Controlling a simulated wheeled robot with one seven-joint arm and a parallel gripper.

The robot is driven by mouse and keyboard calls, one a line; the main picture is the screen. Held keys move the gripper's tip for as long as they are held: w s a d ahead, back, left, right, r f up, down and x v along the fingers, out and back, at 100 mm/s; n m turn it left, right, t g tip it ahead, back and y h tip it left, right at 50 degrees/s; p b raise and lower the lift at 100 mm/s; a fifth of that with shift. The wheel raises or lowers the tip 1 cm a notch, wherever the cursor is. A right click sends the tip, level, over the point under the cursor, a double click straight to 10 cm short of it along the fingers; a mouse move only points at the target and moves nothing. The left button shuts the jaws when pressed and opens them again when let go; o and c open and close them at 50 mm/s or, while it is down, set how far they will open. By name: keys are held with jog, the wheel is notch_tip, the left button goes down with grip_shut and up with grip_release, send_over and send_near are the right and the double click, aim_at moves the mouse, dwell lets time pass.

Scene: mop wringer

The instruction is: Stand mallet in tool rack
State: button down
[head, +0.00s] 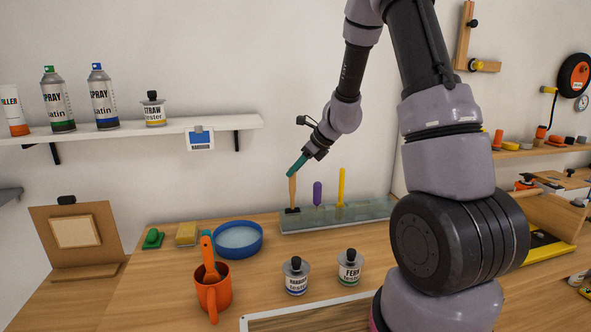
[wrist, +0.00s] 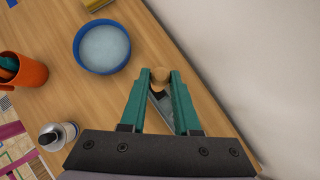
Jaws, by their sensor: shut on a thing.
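The mallet has a pale wooden handle (head: 293,188) and a dark head at its lower end. My gripper (head: 297,166), with teal fingers, is shut on the top of the handle. In the wrist view the round handle end (wrist: 160,74) sits between the fingertips. The mallet is close to upright, head down, at the left end of the long grey-green tool rack (head: 360,212). I cannot tell whether the head rests in the rack or hovers just over it. My fingers partly hide the lower mallet in the wrist view.
A purple-handled tool (head: 317,193) and a yellow tool (head: 341,186) stand in the rack to the right. A blue bowl (head: 238,252), an orange mug (head: 213,290) and two tins (head: 296,277) stand in front. The wall is close behind the rack.

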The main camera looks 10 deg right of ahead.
jog(key=shift+f, duration=2.2)
jog(key=c, duration=0.6)
grip_release()
jog(key=shift+o, duration=0.2)
jog(key=v, duration=1)
jog(key=shift+d+r, duration=0.2)
jog(key=shift+r, duration=0.1)
jog(key=shift+s, duration=0.15)
